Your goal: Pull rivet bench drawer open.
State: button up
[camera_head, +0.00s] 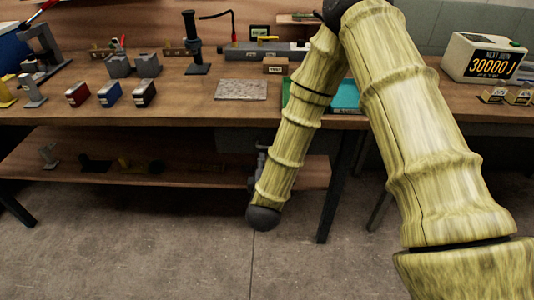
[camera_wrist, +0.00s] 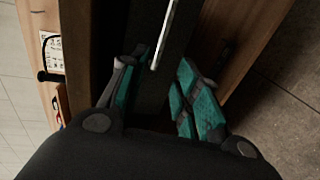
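The rivet bench (camera_head: 180,105) is a wooden workbench with a lower shelf. A dark grey drawer front (camera_head: 236,139) shows under its top, partly hidden by my arm. In the wrist view the dark drawer front (camera_wrist: 150,95) lies beyond and between my fingers, with a thin bright metal bar (camera_wrist: 165,35), seemingly its handle. My gripper (camera_wrist: 160,62) has its two teal-padded fingers apart, with the bar's near end close to the gap. I cannot tell whether either finger touches it. In the head view my gripper is mostly hidden behind my arm, below the bench top.
Red, blue and black small boxes (camera_head: 108,95), a grey plate (camera_head: 241,90) and a teal mat (camera_head: 345,95) lie on the bench. A dark bench leg (camera_head: 335,190) stands right of my arm. The lower shelf (camera_head: 130,170) holds small parts. Floor in front is clear.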

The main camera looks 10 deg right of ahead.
aim_at(267, 147)
jog(key=x, duration=1)
jog(key=shift+w+d, duration=0.15)
jog(key=shift+w, duration=0.25)
jog(key=shift+c, duration=0.5)
grip_shut()
